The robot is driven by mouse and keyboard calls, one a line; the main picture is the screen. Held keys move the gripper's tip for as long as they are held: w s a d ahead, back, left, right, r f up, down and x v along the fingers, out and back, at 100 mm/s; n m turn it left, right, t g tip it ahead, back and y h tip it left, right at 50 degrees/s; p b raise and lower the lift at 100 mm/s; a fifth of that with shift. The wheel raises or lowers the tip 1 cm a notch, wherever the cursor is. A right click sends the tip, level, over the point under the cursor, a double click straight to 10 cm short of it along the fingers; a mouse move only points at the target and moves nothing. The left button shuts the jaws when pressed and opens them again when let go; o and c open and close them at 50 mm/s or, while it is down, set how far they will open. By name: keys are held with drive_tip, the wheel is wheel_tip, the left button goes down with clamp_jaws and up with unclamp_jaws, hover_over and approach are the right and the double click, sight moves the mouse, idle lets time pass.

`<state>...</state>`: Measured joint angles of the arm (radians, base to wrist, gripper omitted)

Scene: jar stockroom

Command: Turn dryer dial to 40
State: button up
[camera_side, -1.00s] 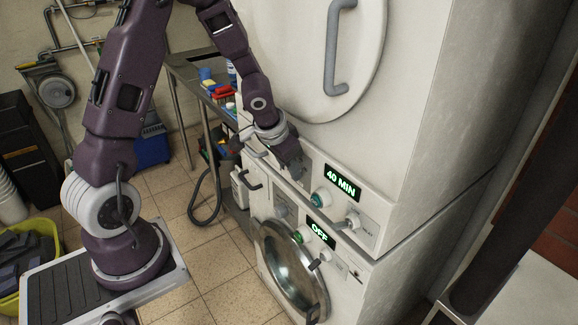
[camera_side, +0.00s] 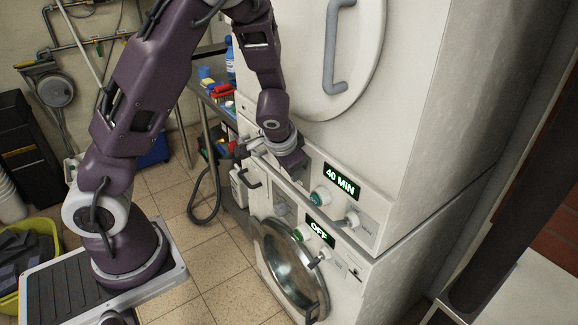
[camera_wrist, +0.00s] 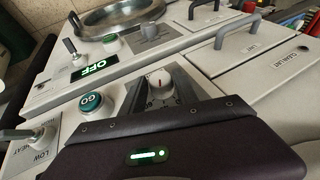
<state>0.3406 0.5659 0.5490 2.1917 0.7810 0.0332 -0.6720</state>
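The dryer dial (camera_wrist: 160,82) is a pale round knob with a red mark, set in the upper control panel in the wrist view. Its numbers are too small and too covered to read. My gripper (camera_wrist: 158,92) is at the dial, with dark fingers apart on its left and right. I cannot tell whether they touch it. In the side view my gripper (camera_side: 300,168) is against the upper panel and hides the dial. The dryer display (camera_side: 342,181) reads 40 MIN in green.
A teal GO button (camera_wrist: 90,102) and the heat lever (camera_wrist: 22,134) are on the same panel. The lower machine has a display (camera_wrist: 94,67) reading OFF and a round door (camera_side: 290,262). Grey handles (camera_wrist: 238,32) stick up from the lint lids. A cluttered bench (camera_side: 208,92) stands behind.

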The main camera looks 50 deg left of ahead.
drive_tip(key=shift+o, duration=1.2)
drive_tip(key=shift+w, duration=0.1)
drive_tip(key=v, duration=0.7)
drive_tip(key=shift+r, duration=0.1)
drive_tip(key=s+d+r+h, duration=0.1)
drive_tip(key=s+d+r, duration=0.2)
drive_tip(key=s, duration=0.4)
drive_tip(key=s+d+r+h, duration=0.1)
drive_tip(key=s+d+r, duration=0.2)
drive_tip(key=s+r, duration=0.2)
drive_tip(key=s+d+r+t+h, duration=0.1)
drive_tip(key=s+d+r+h, duration=0.1)
drive_tip(key=s+r, duration=0.3)
drive_tip(key=s+d, duration=0.1)
drive_tip(key=s, duration=0.2)
drive_tip(key=shift+s, duration=0.35)
drive_tip(key=shift+d, duration=0.15)
